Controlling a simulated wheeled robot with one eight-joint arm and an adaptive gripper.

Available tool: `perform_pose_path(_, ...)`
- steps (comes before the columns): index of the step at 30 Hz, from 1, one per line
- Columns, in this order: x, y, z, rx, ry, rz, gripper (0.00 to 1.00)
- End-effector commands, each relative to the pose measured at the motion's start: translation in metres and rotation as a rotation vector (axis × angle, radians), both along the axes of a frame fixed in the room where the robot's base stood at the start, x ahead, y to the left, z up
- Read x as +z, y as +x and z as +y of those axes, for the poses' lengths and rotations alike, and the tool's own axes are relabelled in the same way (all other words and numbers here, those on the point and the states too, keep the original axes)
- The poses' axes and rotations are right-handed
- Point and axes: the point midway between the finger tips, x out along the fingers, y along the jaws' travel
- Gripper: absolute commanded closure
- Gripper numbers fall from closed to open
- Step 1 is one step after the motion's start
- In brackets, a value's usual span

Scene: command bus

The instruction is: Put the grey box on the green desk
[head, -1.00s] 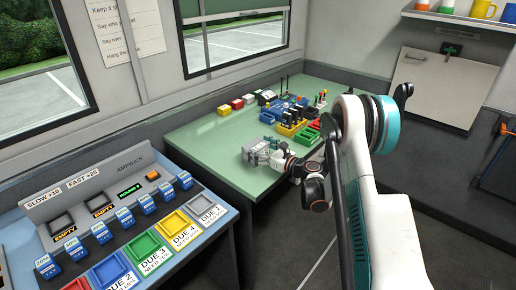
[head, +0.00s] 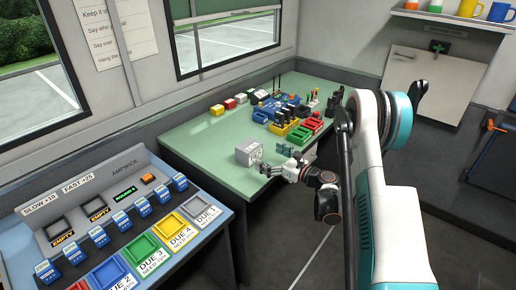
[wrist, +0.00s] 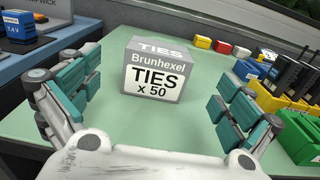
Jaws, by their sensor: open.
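The grey box (head: 248,152), labelled "Brunhexel TIES x 50", stands upright on the green desk (head: 195,145) near its front edge. In the wrist view the grey box (wrist: 155,72) sits beyond and between my fingers, with clear space on both sides. My gripper (head: 272,160) is open and empty, just to the right of the box in the head view. Its teal finger pads show on both sides in the wrist view (wrist: 155,105), and neither touches the box. The box's underside is hidden, but it appears to rest on the desk.
Blue, yellow, red and green bins (head: 299,133) with radios stand to the right. A charging console (head: 125,225) with several blue batteries is at the left. The desk's middle is clear.

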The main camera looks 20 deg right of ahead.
Motion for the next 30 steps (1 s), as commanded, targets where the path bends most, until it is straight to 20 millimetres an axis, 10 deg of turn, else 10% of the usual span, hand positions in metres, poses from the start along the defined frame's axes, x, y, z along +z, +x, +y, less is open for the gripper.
perform_pose_path(30, 0.002, -0.026, -0.018, 0.002, -0.014, -0.001, 0.01)
